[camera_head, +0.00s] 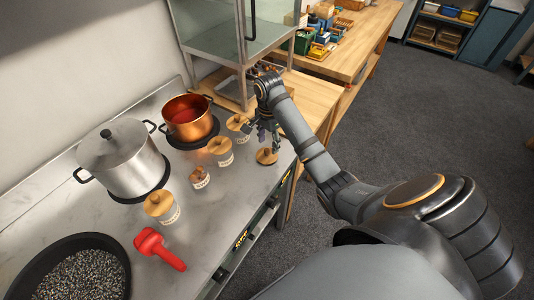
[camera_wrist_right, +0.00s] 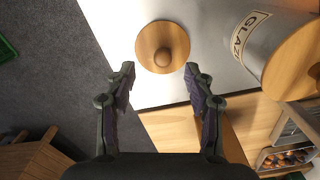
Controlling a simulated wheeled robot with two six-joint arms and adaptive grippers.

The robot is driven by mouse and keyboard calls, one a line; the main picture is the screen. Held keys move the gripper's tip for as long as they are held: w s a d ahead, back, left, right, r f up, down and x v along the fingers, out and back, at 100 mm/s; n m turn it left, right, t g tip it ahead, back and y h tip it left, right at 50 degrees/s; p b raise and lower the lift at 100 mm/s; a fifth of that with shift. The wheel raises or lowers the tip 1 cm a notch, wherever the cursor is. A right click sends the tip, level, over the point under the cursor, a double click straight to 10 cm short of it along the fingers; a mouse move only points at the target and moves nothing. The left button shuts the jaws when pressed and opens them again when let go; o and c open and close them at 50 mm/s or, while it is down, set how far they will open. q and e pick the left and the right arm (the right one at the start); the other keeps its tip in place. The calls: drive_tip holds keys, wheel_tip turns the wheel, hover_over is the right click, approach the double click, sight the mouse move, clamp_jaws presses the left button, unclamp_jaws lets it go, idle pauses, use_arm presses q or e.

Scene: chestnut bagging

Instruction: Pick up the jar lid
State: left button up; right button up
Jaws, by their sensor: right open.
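The jar lid (camera_head: 266,156) is a round wooden disc with a knob. It lies on the metal counter (camera_head: 215,235) near its right edge, apart from the jars. In the right wrist view the lid (camera_wrist_right: 162,47) shows from above, with its knob facing the camera. My right gripper (camera_head: 264,142) is just above the lid, pointing down. In the right wrist view its two fingers (camera_wrist_right: 160,72) are spread, with nothing between them, and the lid shows beyond their tips. A jar without a lid (camera_head: 200,178) stands to the left, with brown contents at its mouth. My left gripper is out of view.
A lidded jar (camera_head: 238,125) stands close beside the right gripper; its label reads GLAZ in the wrist view (camera_wrist_right: 250,40). More lidded jars (camera_head: 221,152), a copper pot (camera_head: 190,120), a steel pot (camera_head: 122,160), a red tool (camera_head: 160,249) and a dark pan (camera_head: 68,272) occupy the counter.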

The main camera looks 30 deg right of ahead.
sight(267, 149)
drive_tip(key=f+b, duration=0.1)
drive_tip(key=f, duration=0.1)
drive_tip(key=f+b, duration=0.2)
drive_tip(key=shift+w+a+f, duration=0.2)
drive_tip(key=shift+f, duration=0.2)
drive_tip(key=shift+r, duration=0.15)
drive_tip(key=shift+c, duration=0.5)
clamp_jaws()
